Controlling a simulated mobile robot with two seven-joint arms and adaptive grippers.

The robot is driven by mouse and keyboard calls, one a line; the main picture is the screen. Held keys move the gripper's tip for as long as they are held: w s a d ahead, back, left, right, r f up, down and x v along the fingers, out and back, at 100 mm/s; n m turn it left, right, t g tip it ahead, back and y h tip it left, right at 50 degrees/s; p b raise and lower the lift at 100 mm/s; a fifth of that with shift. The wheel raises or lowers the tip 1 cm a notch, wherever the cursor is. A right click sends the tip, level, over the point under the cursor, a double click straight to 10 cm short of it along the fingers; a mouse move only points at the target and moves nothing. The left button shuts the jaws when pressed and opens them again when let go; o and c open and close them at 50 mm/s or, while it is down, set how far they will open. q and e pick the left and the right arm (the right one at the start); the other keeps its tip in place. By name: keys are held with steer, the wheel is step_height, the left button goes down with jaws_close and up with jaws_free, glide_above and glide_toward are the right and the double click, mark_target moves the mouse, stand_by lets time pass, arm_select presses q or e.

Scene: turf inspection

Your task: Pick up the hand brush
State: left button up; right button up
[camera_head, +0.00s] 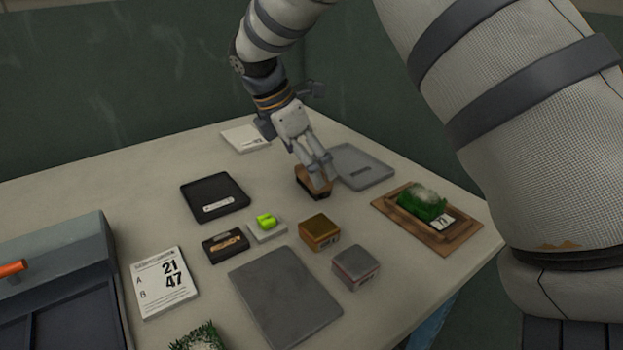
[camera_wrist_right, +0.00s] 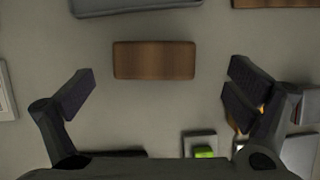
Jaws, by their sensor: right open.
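The hand brush (camera_head: 314,181), a small block with a brown wooden back and darker sides, lies on the table towards the back, left of a grey tray. In the right wrist view its wooden back (camera_wrist_right: 154,60) shows lengthwise across the picture, ahead of and between the spread fingers. My right gripper (camera_head: 319,167) is open and empty, pointing down just above the brush, and its fingers partly cover it in the head view. I cannot tell whether the fingers touch it. My left gripper is not in view.
The grey tray (camera_head: 367,168) is close on the right, a black tray (camera_head: 224,191) on the left. Nearer are a brown block (camera_head: 320,232), a green-topped block (camera_head: 266,222) and a grey slab (camera_head: 285,297). A wooden tray (camera_head: 465,234) holding turf stands right.

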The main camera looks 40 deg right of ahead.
steer(key=x, duration=0.4)
steer(key=shift+w+d+f, duration=0.1)
steer(key=shift+w+d, duration=0.15)
steer(key=c, duration=1.3)
steer(key=shift+r, duration=0.35)
step_height(320, 180, up, 3)
steer(key=shift+s+a+r, duration=0.1)
steer(key=shift+a+r, duration=0.1)
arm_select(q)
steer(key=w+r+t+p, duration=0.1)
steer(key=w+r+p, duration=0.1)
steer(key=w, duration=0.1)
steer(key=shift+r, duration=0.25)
arm_select(e)
steer(key=s+a+r, duration=0.4)
steer(key=s, duration=0.1)
steer(key=s+a+r, duration=0.5)
steer(key=shift+a, duration=0.2)
